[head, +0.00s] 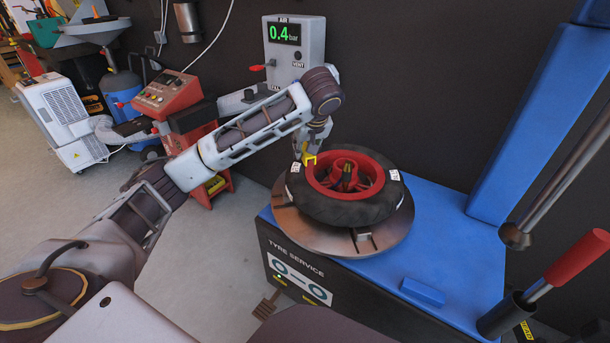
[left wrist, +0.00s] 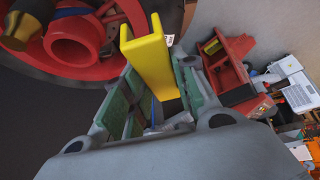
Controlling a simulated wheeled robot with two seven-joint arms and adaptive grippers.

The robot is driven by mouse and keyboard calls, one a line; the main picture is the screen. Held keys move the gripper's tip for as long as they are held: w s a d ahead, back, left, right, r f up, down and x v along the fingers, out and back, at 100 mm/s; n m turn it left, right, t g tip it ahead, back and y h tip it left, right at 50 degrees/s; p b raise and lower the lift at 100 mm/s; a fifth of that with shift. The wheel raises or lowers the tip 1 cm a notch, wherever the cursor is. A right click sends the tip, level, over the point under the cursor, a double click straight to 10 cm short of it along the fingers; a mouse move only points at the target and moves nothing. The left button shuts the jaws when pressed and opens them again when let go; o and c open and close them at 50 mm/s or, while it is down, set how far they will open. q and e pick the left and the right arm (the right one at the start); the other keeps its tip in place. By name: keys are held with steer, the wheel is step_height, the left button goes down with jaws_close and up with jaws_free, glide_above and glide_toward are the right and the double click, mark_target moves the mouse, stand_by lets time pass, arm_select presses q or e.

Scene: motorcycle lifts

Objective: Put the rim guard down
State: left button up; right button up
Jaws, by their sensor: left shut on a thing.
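The rim guard (left wrist: 147,62) is a yellow channel-shaped piece. In the left wrist view it stands between the green-padded fingers of my left gripper (left wrist: 150,95), which is shut on it. The black tyre (head: 345,209) with the red wheel lies flat on the round turntable (head: 290,228) of the blue tyre machine. My right gripper is not in view.
A grey inflator box (head: 312,45) reading 0.4 bar is on the wall behind. A bare blue top (head: 450,240) lies right of the turntable. A red-handled lever (head: 575,258) and blue column (head: 530,120) stand at right.

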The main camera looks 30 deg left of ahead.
arm_select(q)
step_height(320, 180, down, 2)
steer(key=shift+b, duration=0.45)
steer(key=shift+f+b, duration=0.9)
steer(key=shift+f, duration=0.75)
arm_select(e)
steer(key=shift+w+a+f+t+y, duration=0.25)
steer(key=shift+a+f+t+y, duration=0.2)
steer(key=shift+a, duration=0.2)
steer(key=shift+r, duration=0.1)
arm_select(q)
steer(key=shift+f+b, duration=0.3)
steer(key=shift+f, duration=0.3)
steer(key=shift+f+b, duration=0.35)
steer(key=shift+f, duration=0.95)
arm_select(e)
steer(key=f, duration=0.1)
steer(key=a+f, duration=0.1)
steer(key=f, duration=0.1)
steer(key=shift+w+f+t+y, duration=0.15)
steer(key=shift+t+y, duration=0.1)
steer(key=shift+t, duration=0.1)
arm_select(q)
steer(key=shift+f, duration=0.15)
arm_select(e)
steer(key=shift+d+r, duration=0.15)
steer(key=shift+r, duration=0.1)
